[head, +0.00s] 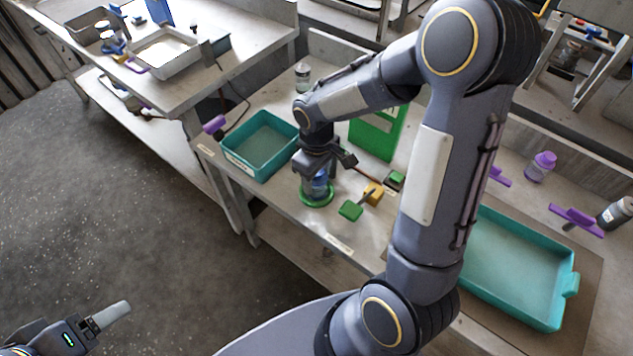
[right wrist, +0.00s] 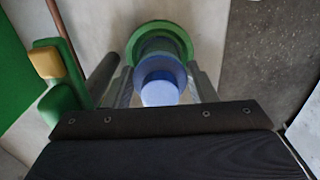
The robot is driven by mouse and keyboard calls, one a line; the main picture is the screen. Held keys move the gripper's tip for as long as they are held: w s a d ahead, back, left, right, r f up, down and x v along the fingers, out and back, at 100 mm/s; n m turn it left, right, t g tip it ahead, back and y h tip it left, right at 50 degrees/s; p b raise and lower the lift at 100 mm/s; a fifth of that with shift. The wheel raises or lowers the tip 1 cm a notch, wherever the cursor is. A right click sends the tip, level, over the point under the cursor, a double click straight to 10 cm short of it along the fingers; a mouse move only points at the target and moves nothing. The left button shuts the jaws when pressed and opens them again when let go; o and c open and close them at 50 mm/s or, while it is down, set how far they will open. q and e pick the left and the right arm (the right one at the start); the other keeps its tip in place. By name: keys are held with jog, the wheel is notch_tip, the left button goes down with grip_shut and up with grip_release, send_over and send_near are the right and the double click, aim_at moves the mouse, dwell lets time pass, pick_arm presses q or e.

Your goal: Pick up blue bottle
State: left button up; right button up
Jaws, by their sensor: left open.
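The blue bottle (head: 318,186) stands upright on a round green base (head: 316,199) near the table's front edge. My right gripper (head: 318,172) is over it, pointing down, and hides its upper part. In the right wrist view, the bottle (right wrist: 161,88) with its pale blue top sits between the two fingers, and the green ring (right wrist: 160,32) shows beyond it. The fingers are close to its sides; I cannot tell whether they touch it. My left gripper (head: 108,318) is open and empty at the lower left, over the floor, far from the bottle.
A teal bin (head: 262,172) stands left of the bottle. A teal tray (head: 515,310), a purple-capped bottle (head: 540,166) and a dark bottle (head: 615,212) are further right.

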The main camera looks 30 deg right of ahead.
jog(key=c, duration=0.6)
jog(key=shift+r, duration=0.1)
